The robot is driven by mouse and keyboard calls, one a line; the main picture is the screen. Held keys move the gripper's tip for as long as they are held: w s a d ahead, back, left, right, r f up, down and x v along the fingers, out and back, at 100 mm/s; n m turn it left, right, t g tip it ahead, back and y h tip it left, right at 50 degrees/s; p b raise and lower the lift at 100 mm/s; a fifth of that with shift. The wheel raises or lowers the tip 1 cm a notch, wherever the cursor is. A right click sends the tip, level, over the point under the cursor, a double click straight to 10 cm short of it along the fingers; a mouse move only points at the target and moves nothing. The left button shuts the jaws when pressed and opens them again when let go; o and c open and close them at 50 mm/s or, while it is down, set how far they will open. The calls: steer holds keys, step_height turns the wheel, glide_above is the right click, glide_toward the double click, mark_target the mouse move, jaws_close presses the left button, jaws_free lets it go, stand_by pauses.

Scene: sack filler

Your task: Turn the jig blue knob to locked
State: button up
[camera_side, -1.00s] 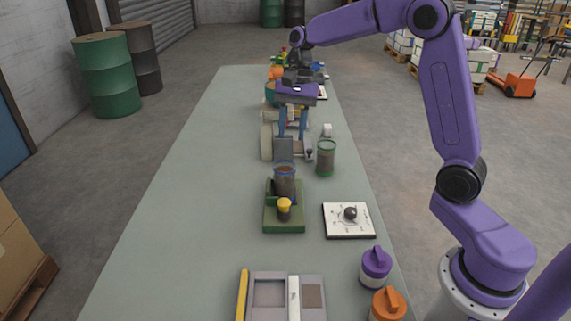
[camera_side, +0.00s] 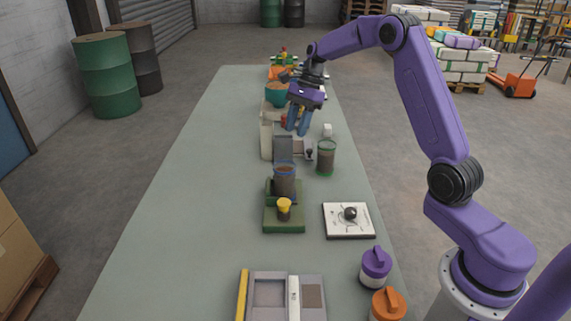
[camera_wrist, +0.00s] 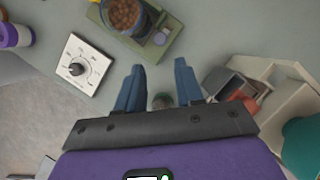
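No blue knob can be made out clearly in either view. A green fixture (camera_side: 270,222) holds a blue-rimmed cup of brown pellets (camera_side: 285,182) and a yellow-topped knob (camera_side: 284,206). In the wrist view the green fixture (camera_wrist: 178,43) and pellet cup (camera_wrist: 124,14) are at the top. A white dial plate (camera_side: 334,230) with a black knob (camera_side: 350,213) lies to its right; it also shows in the wrist view (camera_wrist: 92,78). My gripper (camera_side: 298,127) hangs above the table beyond the fixture. Its blue fingers are apart and empty in the wrist view (camera_wrist: 160,80).
A green-rimmed jar (camera_side: 326,158) stands near my gripper, with a beige hopper-like unit (camera_side: 266,135) to the left. Purple (camera_side: 376,266) and orange (camera_side: 388,304) lidded containers and a grey tray (camera_side: 310,312) are in front. The table's left side is clear.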

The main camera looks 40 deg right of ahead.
steer(key=x, duration=1.2)
jaws_close()
